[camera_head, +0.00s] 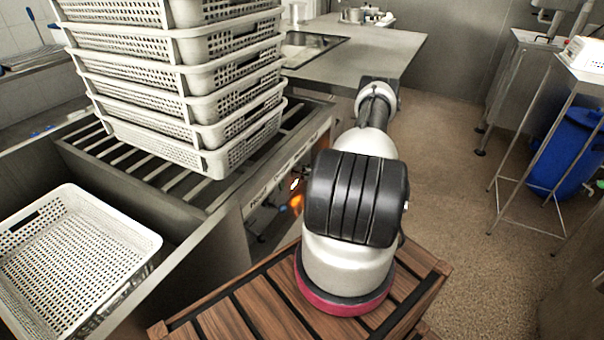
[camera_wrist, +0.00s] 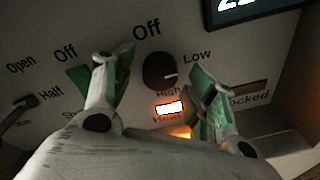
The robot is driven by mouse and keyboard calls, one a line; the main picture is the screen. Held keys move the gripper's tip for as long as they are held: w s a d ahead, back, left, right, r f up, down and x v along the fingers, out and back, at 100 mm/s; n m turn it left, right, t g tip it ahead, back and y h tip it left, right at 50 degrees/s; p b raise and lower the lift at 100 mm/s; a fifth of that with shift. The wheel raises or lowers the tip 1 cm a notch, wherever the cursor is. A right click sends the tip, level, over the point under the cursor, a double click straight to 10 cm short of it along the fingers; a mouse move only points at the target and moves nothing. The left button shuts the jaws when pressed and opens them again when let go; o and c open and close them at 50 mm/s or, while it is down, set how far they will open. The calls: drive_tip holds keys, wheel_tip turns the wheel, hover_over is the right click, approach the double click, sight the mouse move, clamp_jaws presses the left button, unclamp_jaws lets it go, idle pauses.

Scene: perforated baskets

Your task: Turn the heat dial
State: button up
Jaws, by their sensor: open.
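The heat dial (camera_wrist: 160,72) is a round dark knob with a light pointer mark on a pale panel in the wrist view. The words Off, Low and High stand around it, and a lit orange-white indicator (camera_wrist: 169,108) glows below it by the word Heat. My gripper (camera_wrist: 160,85) is open, with one green-padded finger on each side of the dial and nothing held. I cannot tell how far the fingertips are from the panel. In the head view, my arm hides the dial and gripper; part of the control panel (camera_head: 262,194) shows left of it.
A stack of perforated baskets (camera_head: 190,95) stands on the slatted metal rack. Another white basket (camera_head: 75,260) sits at lower left. A dark lever (camera_wrist: 22,112) and a display (camera_wrist: 245,10) are on the panel. A blue bin (camera_head: 572,150) stands right; the floor between is clear.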

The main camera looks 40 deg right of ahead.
drive_tip(key=v, duration=1.2)
